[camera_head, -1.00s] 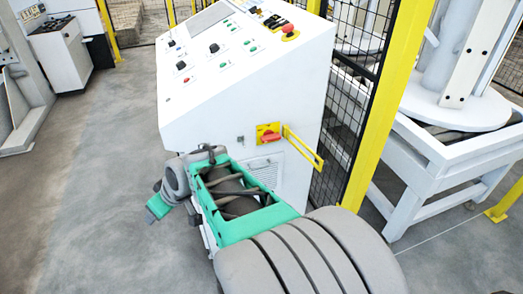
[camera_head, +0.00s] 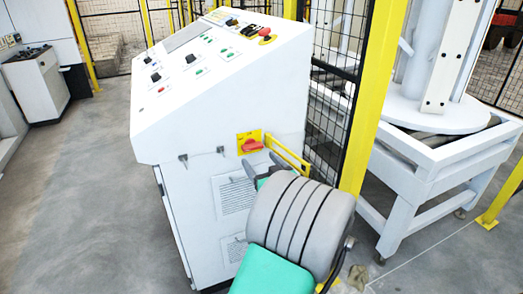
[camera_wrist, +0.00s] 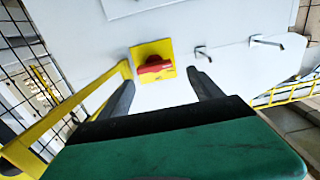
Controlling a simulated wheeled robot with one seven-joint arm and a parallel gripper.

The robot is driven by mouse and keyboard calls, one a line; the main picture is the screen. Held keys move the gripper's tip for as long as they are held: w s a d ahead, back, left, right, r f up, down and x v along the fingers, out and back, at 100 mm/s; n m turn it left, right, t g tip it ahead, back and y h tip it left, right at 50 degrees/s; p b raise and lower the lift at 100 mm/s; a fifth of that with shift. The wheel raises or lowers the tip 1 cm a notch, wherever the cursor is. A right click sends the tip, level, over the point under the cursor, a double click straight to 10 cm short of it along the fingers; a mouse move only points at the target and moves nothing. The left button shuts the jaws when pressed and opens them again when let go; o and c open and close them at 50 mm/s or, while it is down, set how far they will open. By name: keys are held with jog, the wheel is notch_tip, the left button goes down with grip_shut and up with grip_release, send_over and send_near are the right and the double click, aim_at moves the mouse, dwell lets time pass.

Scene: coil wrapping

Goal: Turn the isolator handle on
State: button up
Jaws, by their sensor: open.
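The isolator handle (camera_head: 252,145) is a red knob on a yellow plate (camera_head: 243,136), on the side of the white control cabinet (camera_head: 215,110). In the wrist view the red handle (camera_wrist: 155,65) lies lengthwise across its yellow plate (camera_wrist: 150,48), a little above the middle of the picture. My gripper (camera_wrist: 163,80) shows there as two dark fingers, spread apart with nothing between them. The handle shows between and beyond the fingertips, apart from them. In the head view my arm hides most of the gripper; dark fingers (camera_head: 262,164) show just below the plate.
A yellow rail (camera_head: 288,155) sticks out just right of the isolator, close to my gripper. Two small latches (camera_wrist: 267,42) stand out from the cabinet face. A yellow post (camera_head: 374,90) and black mesh fence (camera_head: 325,90) stand to the right. Floor at left is clear.

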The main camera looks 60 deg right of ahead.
aim_at(254, 148)
jog(key=x, duration=0.3)
jog(key=d+p+x, duration=0.1)
jog(key=x, duration=0.3)
jog(key=shift+s, duration=0.1)
jog(key=shift+c, duration=0.3)
jog(key=c, duration=1)
